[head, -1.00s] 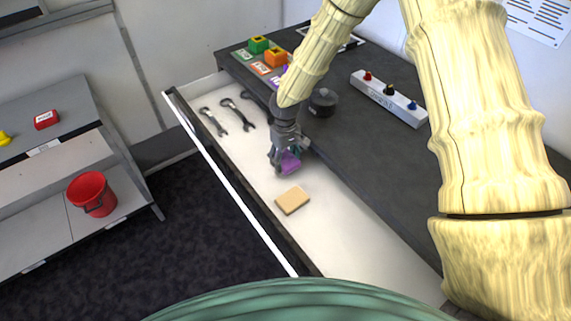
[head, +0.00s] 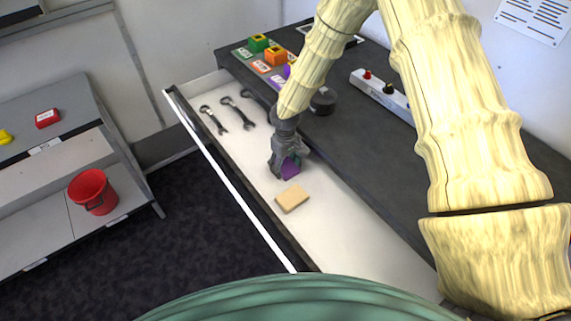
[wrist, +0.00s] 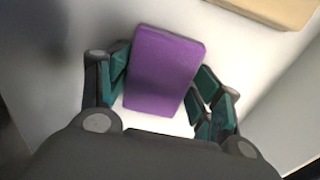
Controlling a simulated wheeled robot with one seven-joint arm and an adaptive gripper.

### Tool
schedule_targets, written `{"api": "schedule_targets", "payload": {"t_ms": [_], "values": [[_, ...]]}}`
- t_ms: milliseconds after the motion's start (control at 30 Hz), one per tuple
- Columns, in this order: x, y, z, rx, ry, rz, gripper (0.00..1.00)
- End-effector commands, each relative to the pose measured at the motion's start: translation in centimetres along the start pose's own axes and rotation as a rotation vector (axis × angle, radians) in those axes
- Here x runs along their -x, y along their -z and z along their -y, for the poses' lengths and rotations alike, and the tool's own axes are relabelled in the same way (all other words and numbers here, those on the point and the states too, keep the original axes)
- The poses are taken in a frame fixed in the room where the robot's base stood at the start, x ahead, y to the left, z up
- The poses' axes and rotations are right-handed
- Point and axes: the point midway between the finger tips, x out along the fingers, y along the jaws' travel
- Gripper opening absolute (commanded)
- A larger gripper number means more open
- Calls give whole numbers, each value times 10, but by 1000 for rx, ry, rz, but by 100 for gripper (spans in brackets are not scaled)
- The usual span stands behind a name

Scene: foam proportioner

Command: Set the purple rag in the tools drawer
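The purple rag (head: 291,168) is a small block-like piece inside the open tools drawer (head: 345,232), near its middle. It also shows in the wrist view (wrist: 163,70) as a tilted purple rectangle between the fingers. My gripper (head: 285,165) points down into the drawer. In the wrist view my gripper's (wrist: 163,90) teal pads sit against the rag's left and right edges, so it appears shut on the rag. I cannot tell whether the rag's underside touches the drawer floor.
A tan block (head: 292,199) lies in the drawer just in front of the rag. Wrenches (head: 238,112) lie at the far end. The dark worktop (head: 345,140) borders the drawer on the right, with a black round part (head: 323,101). White drawer floor toward the near end is clear.

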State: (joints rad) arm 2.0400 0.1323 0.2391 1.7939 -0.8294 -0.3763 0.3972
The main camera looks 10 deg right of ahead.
Motion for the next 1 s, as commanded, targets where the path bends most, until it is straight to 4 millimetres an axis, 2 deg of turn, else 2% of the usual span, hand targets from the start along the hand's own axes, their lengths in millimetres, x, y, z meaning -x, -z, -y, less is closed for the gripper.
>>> {"api": "schedule_targets", "payload": {"t_ms": [267,467,1000], "values": [[0,0,0,0,0,0,69],[8,1,0,0,0,-1,69],[76,1,0,-2,0,-3,69]]}}
